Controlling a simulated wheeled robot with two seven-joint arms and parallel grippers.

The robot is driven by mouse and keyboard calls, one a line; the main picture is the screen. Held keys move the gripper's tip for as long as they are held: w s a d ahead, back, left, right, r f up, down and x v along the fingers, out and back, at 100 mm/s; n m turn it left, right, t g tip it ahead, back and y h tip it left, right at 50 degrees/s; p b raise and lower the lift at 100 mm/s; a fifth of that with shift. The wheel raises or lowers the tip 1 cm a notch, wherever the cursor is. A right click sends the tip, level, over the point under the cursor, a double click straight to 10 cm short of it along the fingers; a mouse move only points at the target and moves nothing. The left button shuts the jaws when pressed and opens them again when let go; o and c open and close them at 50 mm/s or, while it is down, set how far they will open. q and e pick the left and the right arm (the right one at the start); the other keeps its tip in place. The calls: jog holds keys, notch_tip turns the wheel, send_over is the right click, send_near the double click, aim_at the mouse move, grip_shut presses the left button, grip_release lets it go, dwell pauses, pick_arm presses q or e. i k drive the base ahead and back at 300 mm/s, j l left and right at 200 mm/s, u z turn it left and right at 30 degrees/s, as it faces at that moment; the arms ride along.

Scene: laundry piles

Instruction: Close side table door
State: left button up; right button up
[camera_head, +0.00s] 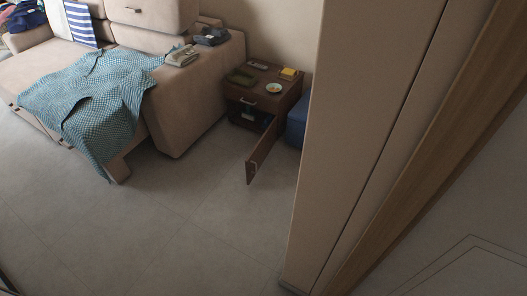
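The brown side table (289,97) stands against the back wall, right of the sofa. Its lower door (262,152) is swung wide open towards the front, with a small light handle near its free edge. The lower compartment is dark, with something pale inside. The drawer above it, with a metal handle, looks shut. Neither of my grippers is in the head view.
A beige sofa (189,103) with a blue checkered blanket (84,98) stands at the left. A blue object (296,122) sits right of the table. A beige wall or panel (355,130) blocks the right. The tiled floor (190,215) in front is clear.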

aim_at(256, 157)
jog(key=z, duration=0.35)
jog(key=i+j+z, duration=0.1)
jog(key=j+z, duration=0.95)
jog(key=j, duration=0.7)
jog(key=k+j+z, duration=0.15)
jog(key=j, duration=0.6)
